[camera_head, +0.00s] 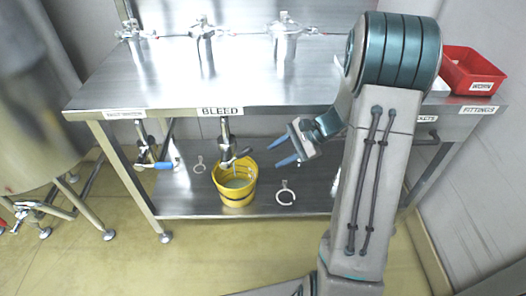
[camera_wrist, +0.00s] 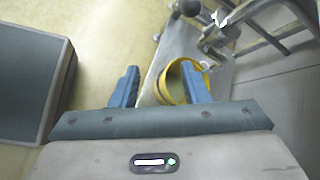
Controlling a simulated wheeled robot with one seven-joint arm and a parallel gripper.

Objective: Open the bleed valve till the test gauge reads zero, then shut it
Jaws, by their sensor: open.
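The bleed valve (camera_head: 225,140) hangs under the table's front edge, below the BLEED label (camera_head: 220,111). Its lever (camera_head: 238,156) points right and slightly up, above the yellow bucket (camera_head: 235,195). I cannot tell from the lever whether the valve is open. My gripper (camera_head: 283,152) is open and empty, right of the lever and apart from it. In the wrist view my gripper (camera_wrist: 160,86) shows both blue fingers spread, with the bucket (camera_wrist: 161,83) beyond them. I cannot make out a test gauge or its reading.
A second valve (camera_head: 146,148) with a blue handle hangs to the left. Rings lie on the lower shelf (camera_head: 315,200) beside the bucket. Steel housings (camera_head: 285,42) stand on the table (camera_head: 160,85). A red WORN bin (camera_head: 470,66) is at right. A large vessel (camera_head: 40,130) stands left.

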